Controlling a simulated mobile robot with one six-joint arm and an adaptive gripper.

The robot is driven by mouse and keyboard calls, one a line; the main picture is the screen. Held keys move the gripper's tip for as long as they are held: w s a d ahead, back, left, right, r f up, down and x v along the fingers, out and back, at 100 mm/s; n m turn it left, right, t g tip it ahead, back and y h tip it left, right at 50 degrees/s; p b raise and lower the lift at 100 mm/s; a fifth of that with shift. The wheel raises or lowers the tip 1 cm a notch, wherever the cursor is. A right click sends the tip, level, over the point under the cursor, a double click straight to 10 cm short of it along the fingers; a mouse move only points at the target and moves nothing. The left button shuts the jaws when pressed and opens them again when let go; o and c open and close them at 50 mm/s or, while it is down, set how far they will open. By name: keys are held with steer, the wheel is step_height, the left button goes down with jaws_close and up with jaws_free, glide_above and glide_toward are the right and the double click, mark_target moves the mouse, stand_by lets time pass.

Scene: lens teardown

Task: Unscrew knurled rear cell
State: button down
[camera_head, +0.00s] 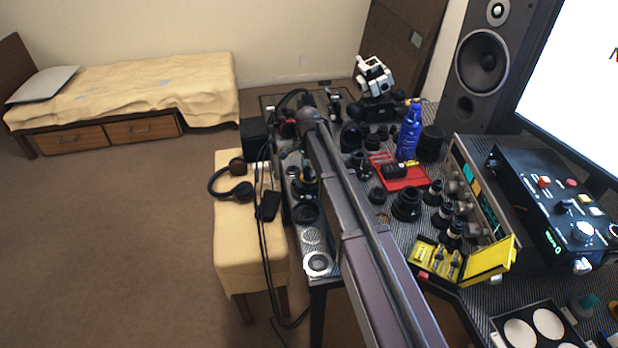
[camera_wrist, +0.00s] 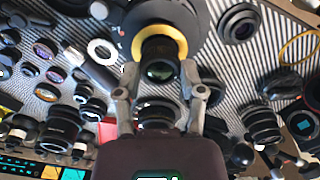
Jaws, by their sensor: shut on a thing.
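In the wrist view, my gripper (camera_wrist: 160,74) has one finger on each side of a dark, round rear cell (camera_wrist: 160,48) with a glass lens at its end. The gripper is shut on this cell. A yellow ring (camera_wrist: 181,37) surrounds the cell where it meets a larger black lens body (camera_wrist: 125,28). The cell is still in line with the body; I cannot tell whether its thread has turned. The knurling is too small to make out. In the head view, my arm covers much of the work spot, so the grip is not clear there.
Loose lenses and rings crowd the striped mat around the gripper, including a pale ring (camera_wrist: 102,51) close on the left. In the head view, a blue bottle (camera_head: 408,135), a red tray (camera_head: 405,184) and a yellow case (camera_head: 487,262) stand right of my arm.

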mark_target(308, 169)
steer(key=shift+r, duration=0.15)
steer(key=shift+r+p, duration=1.9)
steer(key=shift+p, duration=0.1)
